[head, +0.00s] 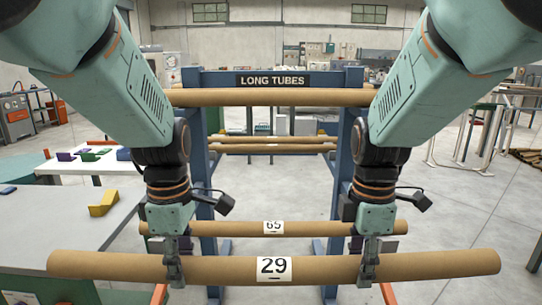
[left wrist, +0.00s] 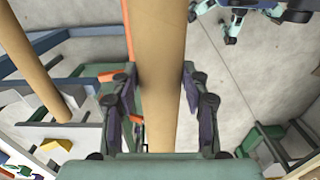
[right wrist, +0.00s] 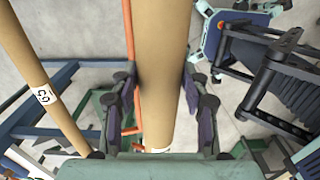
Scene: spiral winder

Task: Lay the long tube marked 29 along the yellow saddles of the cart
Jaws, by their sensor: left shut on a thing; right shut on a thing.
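The long cardboard tube marked 29 (head: 215,268) lies level across the front of the head view, with its white label in the middle. My left gripper (head: 174,272) is shut on the tube left of the label. My right gripper (head: 368,270) is shut on it right of the label. In the left wrist view the tube (left wrist: 158,60) runs between the two fingers, and in the right wrist view the tube (right wrist: 160,50) does the same. The cart and its yellow saddles cannot be made out for certain; orange bars show below the tube.
A blue rack (head: 208,180) signed LONG TUBES stands just beyond, holding a tube marked 65 (head: 200,228), a top tube (head: 270,97) and others farther back. A grey table (head: 85,225) with a yellow block (head: 103,203) is at the left. Open floor shows at the right.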

